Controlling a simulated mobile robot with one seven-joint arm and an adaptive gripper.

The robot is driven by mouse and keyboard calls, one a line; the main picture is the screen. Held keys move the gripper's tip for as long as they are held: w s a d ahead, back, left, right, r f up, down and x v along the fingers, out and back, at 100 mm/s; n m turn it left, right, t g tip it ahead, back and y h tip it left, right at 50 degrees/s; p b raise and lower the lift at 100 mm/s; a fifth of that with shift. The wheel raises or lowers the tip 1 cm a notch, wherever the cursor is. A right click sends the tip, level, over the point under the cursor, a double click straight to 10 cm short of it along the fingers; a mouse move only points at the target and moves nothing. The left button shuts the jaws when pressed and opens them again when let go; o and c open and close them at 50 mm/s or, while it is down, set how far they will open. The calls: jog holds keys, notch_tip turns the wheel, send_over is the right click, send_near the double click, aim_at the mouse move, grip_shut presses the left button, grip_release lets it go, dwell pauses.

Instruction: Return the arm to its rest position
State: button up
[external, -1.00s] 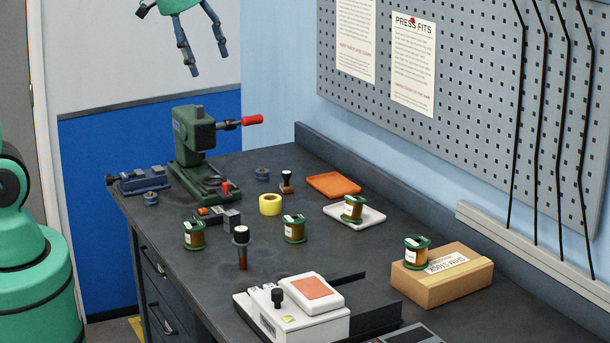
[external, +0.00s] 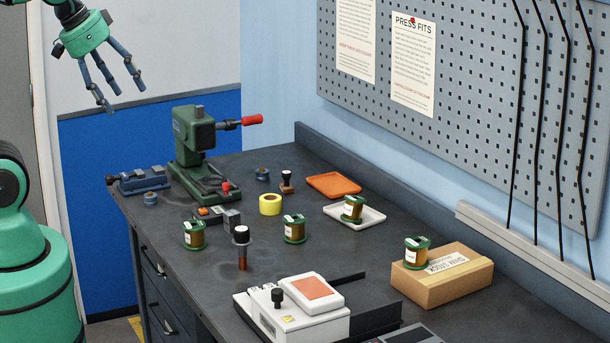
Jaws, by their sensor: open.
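My gripper (external: 118,98) is in the upper left of the external view, in the air to the left of the bench and above its height. Its blue fingers point down and are spread apart with nothing between them. The green arm link above it runs out of the top of the picture. My green arm base (external: 35,265) shows at the left edge.
A green press (external: 190,150) with a red-tipped handle stands at the bench's far left end. Green-ended spools (external: 294,228), yellow tape (external: 270,204), a white device (external: 300,318) and a cardboard box (external: 410,290) are on the dark bench (external: 320,255). Air around my gripper is clear.

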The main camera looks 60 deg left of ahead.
dwell(0.3)
notch_tip(320, 180, down, 4)
jog(key=b, duration=0.4)
jog(key=shift+o, duration=0.5)
jog(key=shift+w+r, duration=0.1)
jog(key=shift+w, duration=0.05)
dwell(1.1)
